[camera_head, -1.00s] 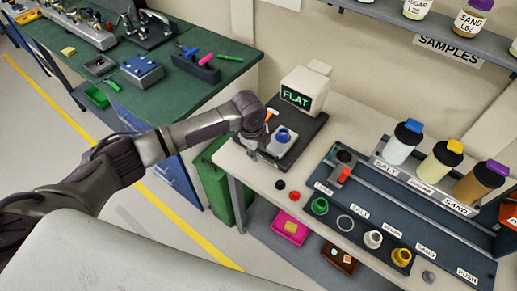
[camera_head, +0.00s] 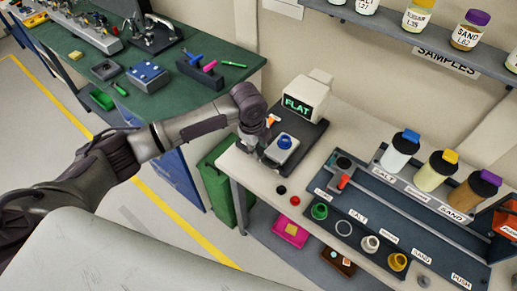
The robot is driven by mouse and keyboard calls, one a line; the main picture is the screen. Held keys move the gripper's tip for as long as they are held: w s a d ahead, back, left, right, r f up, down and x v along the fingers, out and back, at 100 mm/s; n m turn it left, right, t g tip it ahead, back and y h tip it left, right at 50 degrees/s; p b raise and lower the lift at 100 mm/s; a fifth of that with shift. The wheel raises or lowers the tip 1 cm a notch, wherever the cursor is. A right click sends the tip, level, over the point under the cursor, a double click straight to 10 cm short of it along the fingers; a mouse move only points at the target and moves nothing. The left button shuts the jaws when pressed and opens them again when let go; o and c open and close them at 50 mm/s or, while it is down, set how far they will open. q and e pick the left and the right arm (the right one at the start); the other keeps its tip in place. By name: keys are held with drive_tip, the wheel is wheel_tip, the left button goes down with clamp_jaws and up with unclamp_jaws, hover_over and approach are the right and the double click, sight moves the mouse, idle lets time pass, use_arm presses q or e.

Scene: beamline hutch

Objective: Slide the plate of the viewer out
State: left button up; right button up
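The viewer (camera_head: 301,101) stands on the left part of the pale bench, with a dark base and a screen reading FLAT in green. Its light grey plate (camera_head: 278,155) lies low at the front of the base and bears a round blue piece (camera_head: 285,141). My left gripper (camera_head: 258,152) points down at the left edge of the plate, close to it or touching. Its fingers are small and partly dark against the base, so I cannot tell if they are shut on the plate. An orange-tipped part (camera_head: 272,119) shows just beside the gripper. My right gripper is out of view.
A black and a red knob (camera_head: 295,201) sit near the front edge. A green bin (camera_head: 222,185) stands below left.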

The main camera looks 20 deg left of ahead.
use_arm(q)
drive_tip(key=shift+s+a+r, duration=0.1)
drive_tip(key=shift+s+r, duration=0.1)
drive_tip(key=shift+r, duration=0.85)
drive_tip(key=shift+s+r, duration=0.15)
drive_tip(key=shift+r, duration=0.85)
wheel_tip(320, 180, up, 12)
drive_tip(key=s, duration=0.1)
drive_tip(key=shift+s+a, duration=0.4)
